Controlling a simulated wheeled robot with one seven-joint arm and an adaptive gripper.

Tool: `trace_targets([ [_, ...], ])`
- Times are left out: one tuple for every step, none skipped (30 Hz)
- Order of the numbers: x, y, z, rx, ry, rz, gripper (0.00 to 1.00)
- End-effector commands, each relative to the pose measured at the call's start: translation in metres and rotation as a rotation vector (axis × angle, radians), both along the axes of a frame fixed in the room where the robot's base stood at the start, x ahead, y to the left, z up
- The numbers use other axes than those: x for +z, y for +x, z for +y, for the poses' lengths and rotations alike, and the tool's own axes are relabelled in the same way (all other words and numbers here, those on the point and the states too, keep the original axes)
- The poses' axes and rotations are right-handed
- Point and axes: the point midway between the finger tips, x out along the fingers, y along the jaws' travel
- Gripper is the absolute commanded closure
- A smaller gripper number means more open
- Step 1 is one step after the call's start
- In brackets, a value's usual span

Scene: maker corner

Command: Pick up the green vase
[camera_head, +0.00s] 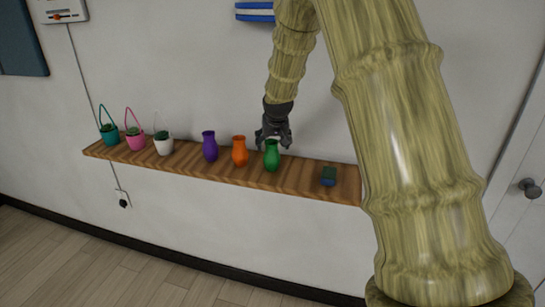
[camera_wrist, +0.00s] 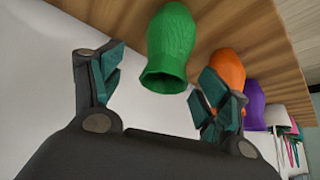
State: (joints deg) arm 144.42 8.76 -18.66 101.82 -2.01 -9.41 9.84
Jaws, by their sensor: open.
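The green vase (camera_head: 272,156) stands upright on a wooden wall shelf (camera_head: 310,178), right of an orange vase (camera_head: 240,152) and a purple vase (camera_head: 210,147). My gripper (camera_head: 273,143) is at the green vase's top in the head view; contact cannot be told there. In the wrist view my open gripper (camera_wrist: 165,90) has its fingers spread to either side of the green vase (camera_wrist: 172,42), whose mouth faces the camera. Nothing is held between the fingers. The orange vase (camera_wrist: 228,70) and purple vase (camera_wrist: 254,100) show behind the right finger.
A small dark green and blue object (camera_head: 328,176) lies to the right of the green vase. Bare shelf separates them. The wall is close behind.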

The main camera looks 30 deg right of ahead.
Motion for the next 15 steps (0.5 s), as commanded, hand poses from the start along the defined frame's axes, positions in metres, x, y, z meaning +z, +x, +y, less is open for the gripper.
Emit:
trace_targets([
  [-0.003,0.003,-0.001,0.001,0.000,0.002,0.25],
  [-0.006,0.005,-0.001,0.001,0.001,0.003,0.25],
  [-0.009,0.007,-0.002,0.001,0.000,0.002,0.25],
  [-0.011,0.009,-0.003,0.001,0.000,0.001,0.25],
  [-0.014,0.010,-0.003,0.000,0.000,0.002,0.25],
  [-0.017,0.012,-0.004,0.000,0.000,0.003,0.25],
  [-0.020,0.013,-0.005,-0.001,0.001,0.003,0.25],
  [-0.023,0.015,-0.006,-0.001,0.000,0.002,0.25],
  [-0.026,0.017,-0.007,-0.001,0.000,0.002,0.25],
  [-0.028,0.018,-0.008,-0.001,0.000,0.001,0.25],
  [-0.029,0.019,-0.008,-0.001,0.000,0.001,0.25],
  [-0.031,0.020,-0.009,-0.001,0.000,0.000,0.25],
  [-0.033,0.021,-0.009,-0.001,0.000,0.000,0.25],
  [-0.034,0.021,-0.009,-0.001,0.000,0.000,0.25],
  [-0.035,0.022,-0.009,-0.001,0.000,0.000,0.25],
])
